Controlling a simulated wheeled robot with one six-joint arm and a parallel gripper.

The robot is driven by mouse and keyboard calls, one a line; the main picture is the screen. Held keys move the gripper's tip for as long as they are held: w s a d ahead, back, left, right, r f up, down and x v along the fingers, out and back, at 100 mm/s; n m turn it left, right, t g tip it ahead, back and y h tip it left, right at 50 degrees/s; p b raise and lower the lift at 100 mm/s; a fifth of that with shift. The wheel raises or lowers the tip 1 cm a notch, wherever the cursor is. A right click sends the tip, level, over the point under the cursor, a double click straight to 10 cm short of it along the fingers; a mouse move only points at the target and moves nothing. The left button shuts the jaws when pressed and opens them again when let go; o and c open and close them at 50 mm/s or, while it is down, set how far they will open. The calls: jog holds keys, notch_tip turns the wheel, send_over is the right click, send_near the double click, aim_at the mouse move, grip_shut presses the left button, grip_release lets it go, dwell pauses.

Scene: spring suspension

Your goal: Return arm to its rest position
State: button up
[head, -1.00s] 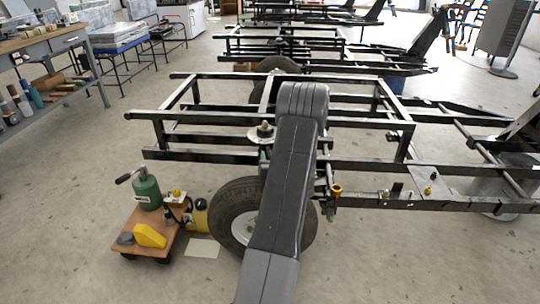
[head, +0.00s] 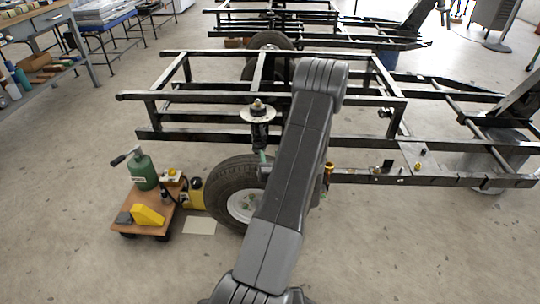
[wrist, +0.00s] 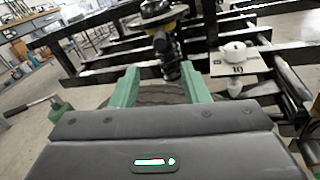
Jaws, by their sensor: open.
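My gripper (wrist: 160,67) shows in the wrist view with its two green fingers spread apart and nothing between them. Beyond the fingertips stands the spring strut (wrist: 168,50), dark and upright, with a round plate on top. In the head view the spring strut (head: 260,134) stands at the black frame (head: 200,139), above the wheel (head: 226,183). My arm crosses the middle of the head view, hiding part of the wheel and frame. The gripper itself is mostly hidden there.
A wooden trolley (head: 160,219) with a green bottle (head: 144,172) and a yellow wedge (head: 147,215) stands left of the wheel. A workbench (head: 40,27) is at the far left. More frames stand behind. Floor at the front left is clear.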

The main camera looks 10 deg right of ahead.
aim_at(265, 138)
jog(key=w+b, duration=0.1)
jog(key=w, duration=0.3)
jog(key=w+b, duration=0.1)
jog(key=w, duration=0.3)
jog(key=w+b, duration=0.1)
jog(key=w, duration=0.4)
jog(key=shift+a, duration=0.4)
jog(key=shift+w, duration=0.4)
jog(key=shift+s, duration=0.1)
